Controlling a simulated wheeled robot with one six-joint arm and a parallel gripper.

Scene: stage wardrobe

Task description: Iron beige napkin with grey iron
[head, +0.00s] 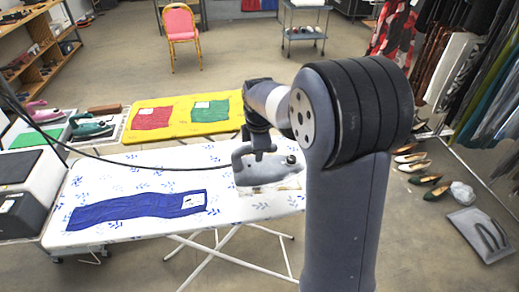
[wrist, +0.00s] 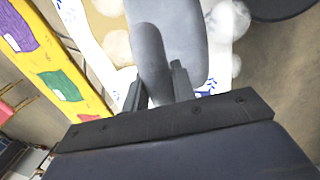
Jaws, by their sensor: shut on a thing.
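My gripper (head: 262,150) is shut on the handle of the grey iron (head: 262,172), near the right end of the white, blue-patterned ironing board (head: 130,165). In the wrist view the gripper's fingers (wrist: 156,88) sit on both sides of the iron's handle (wrist: 150,55). The beige napkin (head: 292,184) shows only as a pale edge beside and under the iron; the iron and my arm hide most of it. Pale, round, steam-like puffs (wrist: 232,18) show around the iron in the wrist view. I cannot tell whether the soleplate touches the napkin.
A blue cloth (head: 135,208) lies on the board's left part. A yellow board (head: 176,121) behind holds a red cloth (head: 151,117) and a green cloth (head: 210,110). Other irons (head: 92,130) stand at left. A dark cord runs from the left to the grey iron. Shoes (head: 412,165) lie on the floor at right.

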